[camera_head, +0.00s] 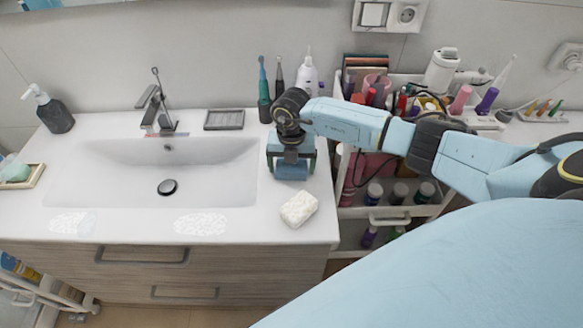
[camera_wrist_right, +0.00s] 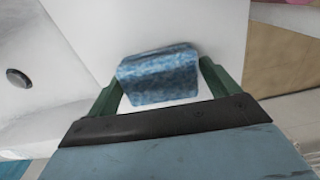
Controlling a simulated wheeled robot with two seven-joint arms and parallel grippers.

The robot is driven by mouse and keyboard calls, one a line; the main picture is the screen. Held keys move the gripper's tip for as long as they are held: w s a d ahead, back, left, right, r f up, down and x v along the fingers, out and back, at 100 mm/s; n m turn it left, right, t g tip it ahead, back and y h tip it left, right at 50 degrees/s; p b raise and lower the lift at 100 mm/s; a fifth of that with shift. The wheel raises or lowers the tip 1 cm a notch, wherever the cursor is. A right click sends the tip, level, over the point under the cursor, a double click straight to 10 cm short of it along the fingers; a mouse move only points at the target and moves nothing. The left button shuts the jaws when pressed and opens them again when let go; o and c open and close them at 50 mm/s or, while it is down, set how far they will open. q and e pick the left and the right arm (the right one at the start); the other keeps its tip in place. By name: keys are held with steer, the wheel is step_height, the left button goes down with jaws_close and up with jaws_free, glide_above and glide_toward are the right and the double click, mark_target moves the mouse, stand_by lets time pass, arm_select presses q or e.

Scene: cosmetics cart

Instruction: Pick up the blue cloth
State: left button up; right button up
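The blue cloth (camera_wrist_right: 158,75) is a small folded mottled-blue piece on the white counter. In the wrist view it lies between the two dark green fingers of my right gripper (camera_wrist_right: 161,74), with its ends close to the fingertips. I cannot tell whether they touch it. In the head view my right gripper (camera_head: 291,172) points down at the counter right of the sink, fingers spread around the cloth (camera_head: 291,170), which is partly hidden under the wrist. My left gripper is not in view.
A cream textured block (camera_head: 299,209) lies just in front of the gripper. The sink basin (camera_head: 215,178) is to its left. A toothbrush, a dark tube and a white bottle (camera_head: 308,76) stand behind. A crowded cosmetics cart (camera_head: 387,213) stands to the right, beneath my arm.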

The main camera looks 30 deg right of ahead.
steer(key=c, duration=0.7)
steer(key=shift+o, duration=0.2)
step_height(320, 180, up, 10)
steer(key=shift+r, duration=0.1)
